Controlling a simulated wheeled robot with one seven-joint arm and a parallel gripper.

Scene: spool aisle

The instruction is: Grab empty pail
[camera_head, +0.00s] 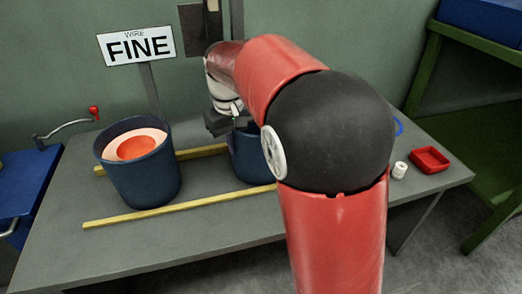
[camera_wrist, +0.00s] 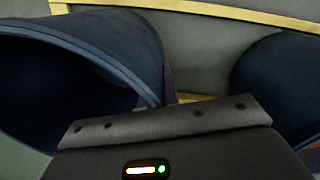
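A dark blue pail (camera_head: 248,160) stands on the grey table behind my arm, which hides much of it. In the wrist view this pail (camera_wrist: 130,35) shows a dark interior with nothing visible inside, though only part of it shows. My gripper (camera_head: 234,123) points down at this pail's rim. In the wrist view a dark finger (camera_wrist: 170,85) is right at the rim; the other finger is not clear, so I cannot tell whether the gripper is closed on it. A second blue pail (camera_head: 145,180) stands to the left, holding a pale and orange round thing (camera_head: 136,147); its outer wall seems to show at right in the wrist view (camera_wrist: 275,75).
Yellow strips (camera_head: 180,206) run along the table (camera_head: 215,235) in front of and behind the pails. A "WIRE FINE" sign (camera_head: 137,46) stands behind. A red tray (camera_head: 430,160) and white spool (camera_head: 399,170) sit at right. A red-knobbed crank (camera_head: 70,126) is at left.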

